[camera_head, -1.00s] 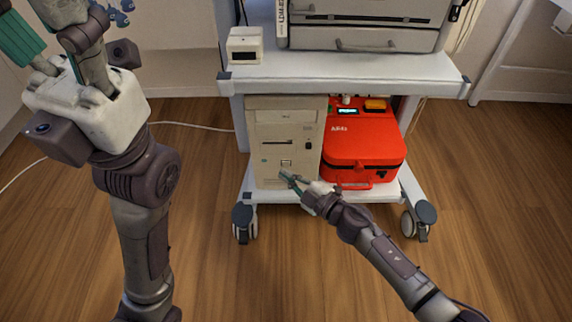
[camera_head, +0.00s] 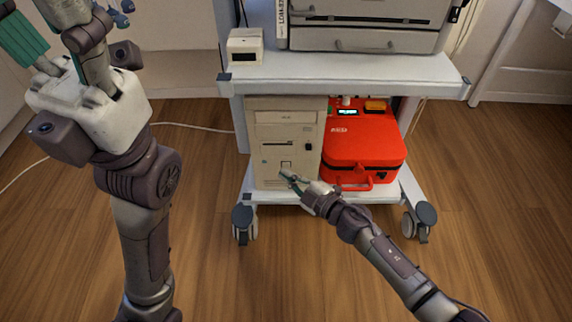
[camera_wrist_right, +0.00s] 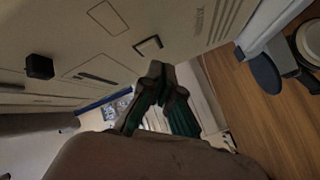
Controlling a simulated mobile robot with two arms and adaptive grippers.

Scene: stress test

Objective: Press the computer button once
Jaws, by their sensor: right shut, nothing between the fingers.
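The computer (camera_head: 268,120) is a beige tower standing on the left of the cart's lower shelf. On its front, a small square button (camera_head: 286,164) sits low and a black square (camera_head: 308,146) sits higher on the right. My right gripper (camera_head: 285,176) is shut and empty, its tips just below the square button at the front panel. In the right wrist view, the gripper (camera_wrist_right: 158,72) shows close to the square outline (camera_wrist_right: 148,46); I cannot tell if they touch. My left gripper (camera_head: 50,35) is at the upper left, its fingers apart and their ends cut off by the frame.
A red case (camera_head: 362,150) stands beside the computer. The white cart (camera_head: 340,74) carries a small white box (camera_head: 244,46) and a grey drawer unit (camera_head: 365,38) above. Casters (camera_head: 243,222) stand on the wooden floor. A white cable (camera_head: 190,126) lies behind at left.

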